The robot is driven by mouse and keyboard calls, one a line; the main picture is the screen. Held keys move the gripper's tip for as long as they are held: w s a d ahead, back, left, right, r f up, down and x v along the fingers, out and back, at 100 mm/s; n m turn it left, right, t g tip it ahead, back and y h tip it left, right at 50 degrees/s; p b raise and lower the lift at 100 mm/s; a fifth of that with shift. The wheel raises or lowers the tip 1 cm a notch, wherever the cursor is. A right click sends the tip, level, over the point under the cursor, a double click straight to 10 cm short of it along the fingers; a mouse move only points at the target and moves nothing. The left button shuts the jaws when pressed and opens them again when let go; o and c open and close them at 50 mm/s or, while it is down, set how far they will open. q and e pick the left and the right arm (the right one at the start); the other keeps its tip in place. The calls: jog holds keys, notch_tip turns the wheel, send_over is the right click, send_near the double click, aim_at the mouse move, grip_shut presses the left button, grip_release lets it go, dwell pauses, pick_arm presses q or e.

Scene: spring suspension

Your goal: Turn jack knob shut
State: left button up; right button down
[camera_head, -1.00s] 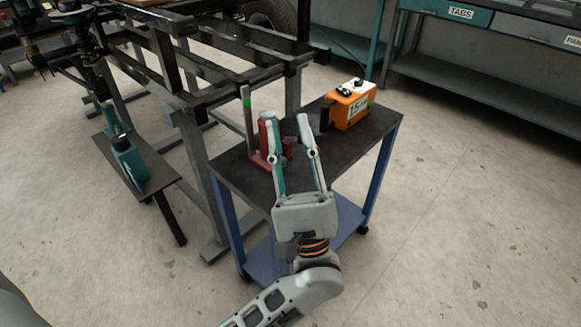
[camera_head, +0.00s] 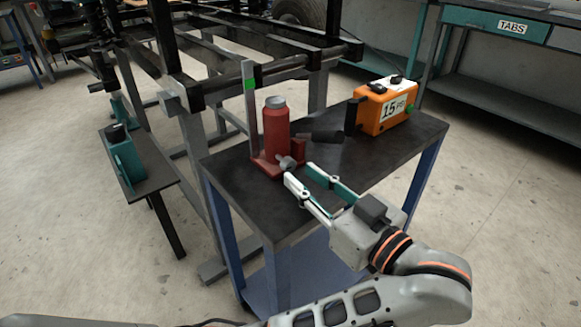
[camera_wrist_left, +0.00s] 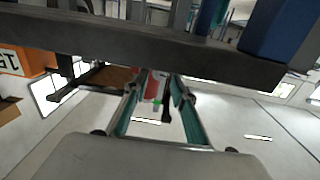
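A red bottle jack (camera_head: 277,128) with a grey top stands upright on the dark top of a blue cart. A small grey knob (camera_head: 286,162) sits low on the jack's near side. My left gripper (camera_head: 301,173) is open and empty, its fingertips close to the knob on the near right side; I cannot tell if one touches it. In the left wrist view the red jack (camera_wrist_left: 153,88) shows small between the fingers (camera_wrist_left: 155,95), and the knob is not clear there. My right gripper is not in view.
An upright grey bar with a green mark (camera_head: 250,85) stands beside the jack. A dark cylinder (camera_head: 325,136) lies behind it. A dark metal frame (camera_head: 240,75) rises behind the cart (camera_head: 225,165).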

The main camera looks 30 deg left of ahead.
aim_at(291, 168)
pick_arm(q)
jog(key=shift+x, duration=2.7)
grip_shut()
